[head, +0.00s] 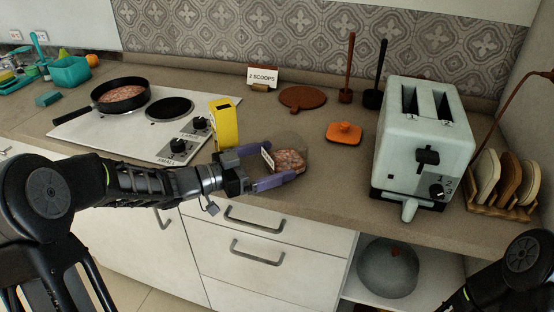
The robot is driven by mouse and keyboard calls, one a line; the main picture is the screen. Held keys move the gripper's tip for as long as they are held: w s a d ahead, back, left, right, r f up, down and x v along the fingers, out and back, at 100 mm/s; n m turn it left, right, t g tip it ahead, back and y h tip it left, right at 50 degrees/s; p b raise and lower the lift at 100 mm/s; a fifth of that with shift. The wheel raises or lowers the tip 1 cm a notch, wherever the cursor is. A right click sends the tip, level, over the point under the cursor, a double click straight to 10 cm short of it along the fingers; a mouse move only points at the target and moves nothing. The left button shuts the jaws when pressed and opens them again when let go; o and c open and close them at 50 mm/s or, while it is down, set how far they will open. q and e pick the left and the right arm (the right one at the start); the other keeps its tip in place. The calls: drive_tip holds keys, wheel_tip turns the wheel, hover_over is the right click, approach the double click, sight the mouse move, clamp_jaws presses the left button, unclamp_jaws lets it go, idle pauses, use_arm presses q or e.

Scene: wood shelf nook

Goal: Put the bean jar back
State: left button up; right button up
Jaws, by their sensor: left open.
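The bean jar (290,160) stands on the counter near its front edge, right of the yellow box. It looks clear, with reddish-brown beans low inside and a white label on its left side. My left gripper (281,161) is open and comes in from the left, with purple fingers on the far and near sides of the jar. I cannot tell whether the fingers touch it. The near finger hides part of the jar's base. My right arm shows at the lower right corner, but its gripper is out of view.
A yellow box (224,124) stands just behind my left gripper. An orange lid-like piece (344,133), a brown round board (303,98) and a "2 SCOOPS" card (263,76) are behind the jar. A toaster (423,150) stands right. A pan (121,95) sits on the hob.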

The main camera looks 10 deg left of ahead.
use_arm(q)
drive_tip(key=v, duration=1)
drive_tip(key=shift+s+a, duration=0.1)
drive_tip(key=shift+s, duration=0.1)
